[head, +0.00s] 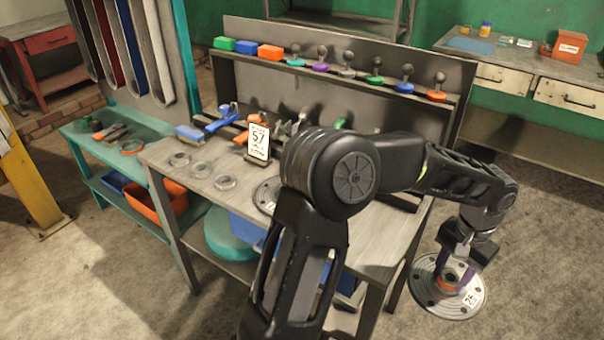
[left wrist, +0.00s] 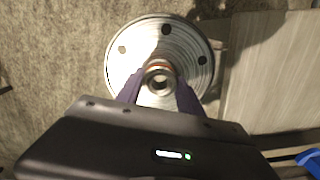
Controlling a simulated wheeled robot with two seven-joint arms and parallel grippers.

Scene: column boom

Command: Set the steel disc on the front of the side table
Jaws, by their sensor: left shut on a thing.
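The steel disc (head: 437,296) is a round, flat plate with holes, a central hub with an orange ring and a small white number label. My left gripper (head: 458,268) is shut on its hub and holds it over the floor, right of the grey workbench. The left wrist view shows the disc (left wrist: 125,68) between the fingers (left wrist: 160,92), apart from a pale tabletop (left wrist: 265,75). A low teal table (head: 72,132) stands left of the workbench; I cannot tell whether it is the side table. My right gripper is not in view.
The grey workbench (head: 372,262) carries several metal rings, a brush, a number sign (head: 258,140) and another disc (head: 266,195) partly behind my arm. Its back rack (head: 340,75) holds coloured knobs. A drawer bench (head: 540,68) stands at the back right. Floor at the right is clear.

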